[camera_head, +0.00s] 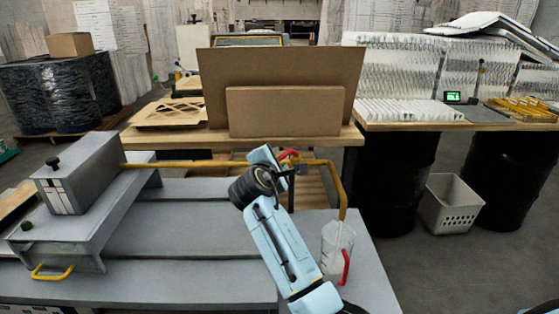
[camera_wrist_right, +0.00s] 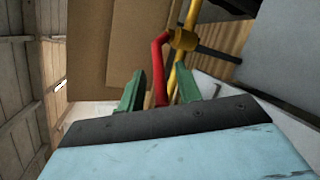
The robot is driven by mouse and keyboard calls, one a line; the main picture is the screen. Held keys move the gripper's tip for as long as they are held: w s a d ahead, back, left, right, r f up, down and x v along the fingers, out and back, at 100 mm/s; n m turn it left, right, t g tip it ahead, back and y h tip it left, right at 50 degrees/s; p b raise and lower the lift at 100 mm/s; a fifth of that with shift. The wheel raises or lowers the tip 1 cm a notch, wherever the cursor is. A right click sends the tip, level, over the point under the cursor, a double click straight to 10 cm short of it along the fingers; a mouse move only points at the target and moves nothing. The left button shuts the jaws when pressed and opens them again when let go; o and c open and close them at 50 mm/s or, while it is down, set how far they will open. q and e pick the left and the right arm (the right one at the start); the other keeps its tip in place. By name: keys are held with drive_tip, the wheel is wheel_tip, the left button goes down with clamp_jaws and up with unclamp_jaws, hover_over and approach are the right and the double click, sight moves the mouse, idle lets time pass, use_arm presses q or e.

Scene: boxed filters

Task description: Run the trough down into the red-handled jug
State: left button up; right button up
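The grey trough (camera_head: 82,170) stands at the left of the grey bench. A yellow pipe (camera_head: 185,164) runs right from it, then bends down to a clear jug (camera_head: 335,238) with a red handle (camera_head: 346,267). The pipe's end is over the jug's mouth. A red valve lever (camera_head: 290,153) sits on the pipe and also shows in the right wrist view (camera_wrist_right: 160,68). My right gripper (camera_head: 283,166) is at the lever. In the right wrist view its green fingers (camera_wrist_right: 160,92) stand apart, one on each side of the lever, with gaps visible. My left gripper is out of view.
Large cardboard pieces (camera_head: 285,111) stand on a wooden table behind the bench. White pleated filters (camera_head: 400,110) lie on another table at the right. A white basket (camera_head: 447,203) stands on the floor between black drums. The front of the grey bench is clear.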

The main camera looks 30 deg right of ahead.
drive_tip(key=shift+x, duration=1)
clamp_jaws()
